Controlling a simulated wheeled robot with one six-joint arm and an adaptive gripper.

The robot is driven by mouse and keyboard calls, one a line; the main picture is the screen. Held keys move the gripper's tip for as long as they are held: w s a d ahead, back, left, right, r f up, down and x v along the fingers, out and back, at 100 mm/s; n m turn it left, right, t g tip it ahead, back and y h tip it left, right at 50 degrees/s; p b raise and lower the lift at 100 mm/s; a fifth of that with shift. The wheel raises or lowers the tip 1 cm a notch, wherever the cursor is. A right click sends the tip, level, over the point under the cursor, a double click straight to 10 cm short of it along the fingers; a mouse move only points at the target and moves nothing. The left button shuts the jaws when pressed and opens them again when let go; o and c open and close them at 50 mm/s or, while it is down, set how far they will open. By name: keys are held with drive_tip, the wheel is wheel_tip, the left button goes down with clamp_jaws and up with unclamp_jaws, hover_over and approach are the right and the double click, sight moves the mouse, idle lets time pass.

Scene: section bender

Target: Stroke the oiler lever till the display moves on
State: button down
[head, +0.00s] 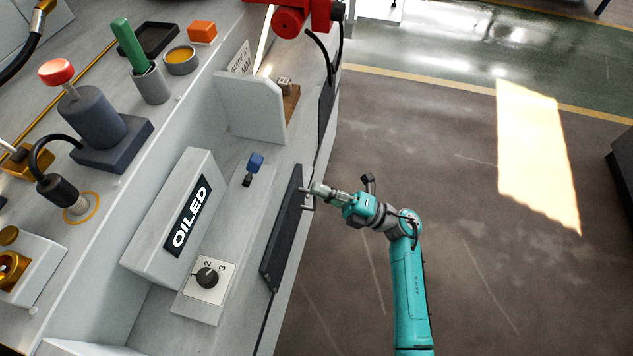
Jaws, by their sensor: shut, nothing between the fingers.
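A grey display box (180,215) on the machine shows the word OILED on a black panel. A short lever with a blue knob (255,162) stands in a dark slot up and right of the display; it may be the oiler lever, but I cannot tell for sure. A red-topped plunger on a dark grey block (96,118) stands further left. My gripper (304,190) is shut and empty, at the machine's right edge. It points left and is apart from the blue-knobbed lever, lower and to its right.
A rotary dial (207,278) marked with numbers sits below the display. A dark panel (281,230) lies along the machine's edge beside my gripper. A grey upright plate (250,108) and a red part (298,15) stand above. The floor at right is clear.

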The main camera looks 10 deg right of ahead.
approach(251, 159)
drive_tip(key=w+a, duration=0.1)
drive_tip(key=a, duration=0.2)
drive_tip(key=w+a, duration=0.1)
drive_tip(key=shift+w+a+r, duration=0.1)
drive_tip(key=shift+w+a, duration=0.15)
drive_tip(key=shift+w, duration=0.05)
drive_tip(key=shift+a+r+h, duration=0.2)
drive_tip(key=shift+r+h, duration=0.05)
drive_tip(key=shift+h, duration=0.15)
drive_tip(key=shift+w+a+r+g+h, duration=0.15)
drive_tip(key=shift+a+r+g+h, duration=0.15)
drive_tip(key=shift+a+h, duration=0.2)
drive_tip(key=shift+w+a+r+g+h, duration=0.2)
drive_tip(key=shift+a+r+h, duration=0.15)
drive_tip(key=shift+r+h, duration=0.15)
drive_tip(key=shift+x, duration=2.5)
drive_tip(key=shift+r, duration=0.25)
